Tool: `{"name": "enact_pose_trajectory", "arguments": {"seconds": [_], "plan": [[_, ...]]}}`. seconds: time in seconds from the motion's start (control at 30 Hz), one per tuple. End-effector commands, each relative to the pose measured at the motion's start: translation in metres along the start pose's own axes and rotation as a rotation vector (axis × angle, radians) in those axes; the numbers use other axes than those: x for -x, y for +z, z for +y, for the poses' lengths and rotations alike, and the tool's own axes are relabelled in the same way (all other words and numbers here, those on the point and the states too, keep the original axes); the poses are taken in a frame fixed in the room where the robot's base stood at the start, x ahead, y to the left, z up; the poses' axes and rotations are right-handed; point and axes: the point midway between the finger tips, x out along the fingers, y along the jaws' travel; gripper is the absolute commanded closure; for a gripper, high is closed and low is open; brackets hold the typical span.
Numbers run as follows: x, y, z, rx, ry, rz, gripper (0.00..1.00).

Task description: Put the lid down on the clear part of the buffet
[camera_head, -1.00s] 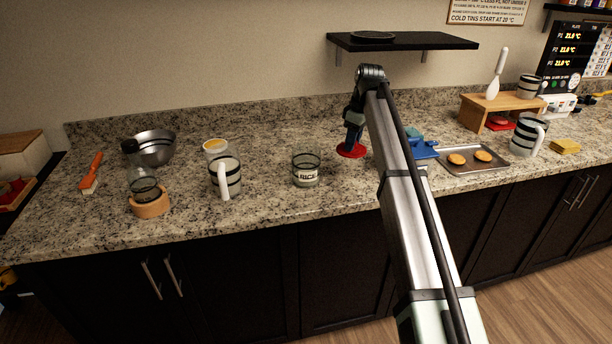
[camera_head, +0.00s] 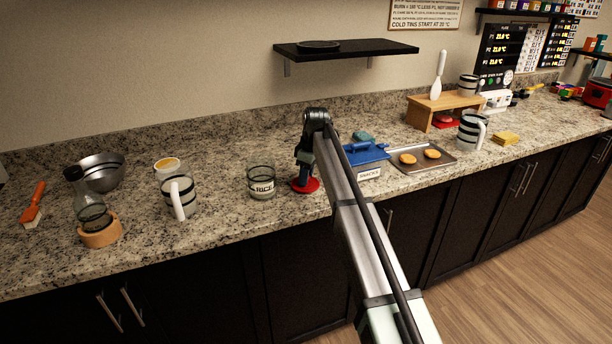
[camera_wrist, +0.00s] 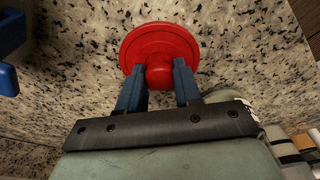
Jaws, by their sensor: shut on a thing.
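The lid (camera_head: 306,185) is a red disc with a round knob. In the head view it is low over the counter, between the RICE jar and the blue box; I cannot tell whether it touches the counter. In the wrist view the lid (camera_wrist: 160,47) shows from above, with its knob between my gripper's (camera_wrist: 160,85) two blue fingers. My gripper (camera_head: 304,176) is shut on the knob and points down. The buffet (camera_head: 226,218) is a speckled granite counter, and bare stone shows around the lid in the wrist view.
The RICE jar (camera_head: 262,184) stands just left of the lid. A blue-lidded box (camera_head: 366,157) is close on the right, then a tray (camera_head: 425,166) with two cookies. A striped mug (camera_head: 180,197) stands farther left. The counter's front edge is near.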

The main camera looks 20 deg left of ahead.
Motion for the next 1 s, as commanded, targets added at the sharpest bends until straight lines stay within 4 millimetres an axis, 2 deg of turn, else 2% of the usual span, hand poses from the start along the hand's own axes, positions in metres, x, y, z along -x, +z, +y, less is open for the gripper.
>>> {"name": "enact_pose_trajectory", "arguments": {"seconds": [0.23, 0.27, 0.5, 0.8, 1.0], "plan": [[-0.003, 0.001, 0.0, 0.0, 0.0, 0.0, 0.95], [-0.003, 0.0, 0.0, 0.0, 0.0, 0.0, 0.64], [-0.003, 0.0, 0.0, 0.0, 0.0, 0.0, 0.41], [0.0, 0.0, 0.0, 0.0, 0.0, 0.0, 0.41], [0.02, -0.001, 0.001, -0.001, 0.002, 0.001, 0.41]]}}
